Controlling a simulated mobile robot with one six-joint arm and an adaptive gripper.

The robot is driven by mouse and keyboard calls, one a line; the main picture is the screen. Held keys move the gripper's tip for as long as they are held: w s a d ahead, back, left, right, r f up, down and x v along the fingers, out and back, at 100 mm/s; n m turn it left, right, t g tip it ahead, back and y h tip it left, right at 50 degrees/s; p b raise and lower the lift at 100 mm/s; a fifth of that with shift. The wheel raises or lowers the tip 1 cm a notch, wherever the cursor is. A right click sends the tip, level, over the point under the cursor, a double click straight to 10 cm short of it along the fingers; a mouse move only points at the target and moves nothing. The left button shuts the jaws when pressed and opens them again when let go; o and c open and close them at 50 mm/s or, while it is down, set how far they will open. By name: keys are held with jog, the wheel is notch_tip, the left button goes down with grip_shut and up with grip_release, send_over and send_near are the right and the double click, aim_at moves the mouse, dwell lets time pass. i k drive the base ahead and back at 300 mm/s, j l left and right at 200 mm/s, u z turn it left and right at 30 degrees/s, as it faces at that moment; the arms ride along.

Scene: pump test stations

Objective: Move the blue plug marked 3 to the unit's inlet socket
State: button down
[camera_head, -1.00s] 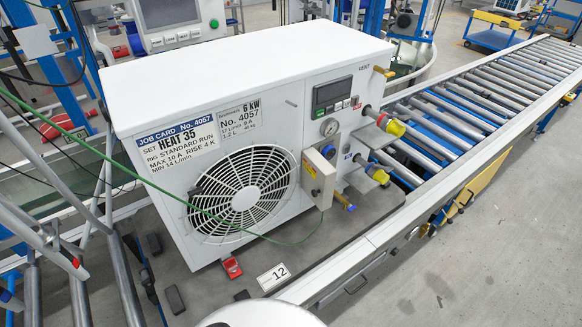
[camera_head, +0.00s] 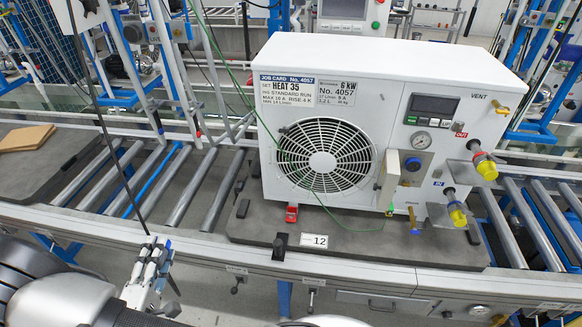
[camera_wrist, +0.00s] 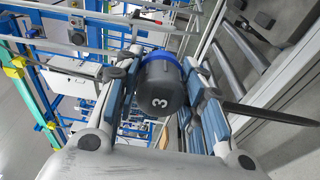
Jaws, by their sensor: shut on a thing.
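In the wrist view my gripper (camera_wrist: 165,100) is shut on the blue plug (camera_wrist: 160,88), a dark cylinder with a blue band and a white 3 on its end. A dark hose crosses behind it. In the head view my gripper (camera_head: 150,268) is at the lower left, in front of the conveyor; the plug is hard to make out there. The white unit (camera_head: 330,195) stands on a grey pallet at right, well apart from my gripper. Its inlet socket (camera_head: 456,212), beside the blue IN label, has a yellow end. The outlet (camera_head: 484,163) above it is red and yellow.
The conveyor's front rail (camera_head: 200,248) runs between my gripper and the unit. A black hose (camera_head: 112,150) rises from my gripper. A green wire (camera_head: 262,110) crosses the unit's front. Bare rollers (camera_head: 185,190) lie left of the unit.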

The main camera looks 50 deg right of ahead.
aim_at(413, 164)
jog(key=k+l+z, duration=0.1)
jog(key=l, duration=0.25)
jog(key=k+l, duration=0.25)
jog(key=k+l+z, duration=0.15)
jog(key=l, duration=0.3)
jog(key=k+l+z, duration=0.1)
jog(key=l, duration=0.25)
jog(key=k+l, duration=0.2)
jog(key=l, duration=0.15)
jog(key=k+l+z, duration=0.15)
jog(key=l, duration=0.65)
jog(key=i+z, duration=0.05)
